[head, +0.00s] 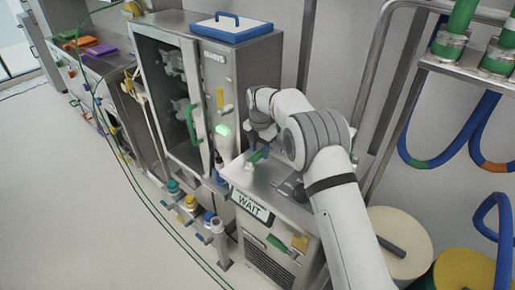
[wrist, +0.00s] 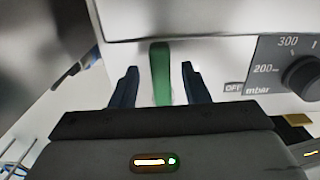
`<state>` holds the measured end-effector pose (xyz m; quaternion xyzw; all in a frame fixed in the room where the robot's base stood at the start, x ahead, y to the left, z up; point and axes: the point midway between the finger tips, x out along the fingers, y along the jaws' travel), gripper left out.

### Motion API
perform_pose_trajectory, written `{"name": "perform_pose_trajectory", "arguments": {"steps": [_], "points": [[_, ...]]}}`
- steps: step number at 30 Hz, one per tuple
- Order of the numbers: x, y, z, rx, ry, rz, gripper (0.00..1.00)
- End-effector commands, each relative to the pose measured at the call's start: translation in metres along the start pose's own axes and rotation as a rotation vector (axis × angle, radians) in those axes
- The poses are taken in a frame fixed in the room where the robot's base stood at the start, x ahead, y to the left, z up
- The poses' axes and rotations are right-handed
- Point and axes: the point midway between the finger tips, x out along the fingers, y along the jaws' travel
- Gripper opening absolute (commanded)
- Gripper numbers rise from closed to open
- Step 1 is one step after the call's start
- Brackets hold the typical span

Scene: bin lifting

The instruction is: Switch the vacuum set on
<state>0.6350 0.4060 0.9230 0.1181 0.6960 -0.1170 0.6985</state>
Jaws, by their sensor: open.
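My gripper (wrist: 158,70) is open, with one dark blue finger on each side of the lever. Gaps show between the lever and both fingers. The lever's lower end is hidden behind my gripper body.
A tall steel cabinet (head: 166,100) with a glass door and green handle stands left of the vacuum set. Drums (head: 395,235) stand at the right, below hanging blue hoses (head: 465,140).

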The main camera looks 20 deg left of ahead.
Motion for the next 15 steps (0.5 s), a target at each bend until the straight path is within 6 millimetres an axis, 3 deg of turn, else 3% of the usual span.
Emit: {"name": "perform_pose_trajectory", "arguments": {"steps": [5, 15], "points": [[-0.009, 0.001, 0.0, 0.0, -0.001, 0.002, 0.42], [-0.064, 0.001, 0.001, -0.001, -0.002, 0.002, 0.42]]}}
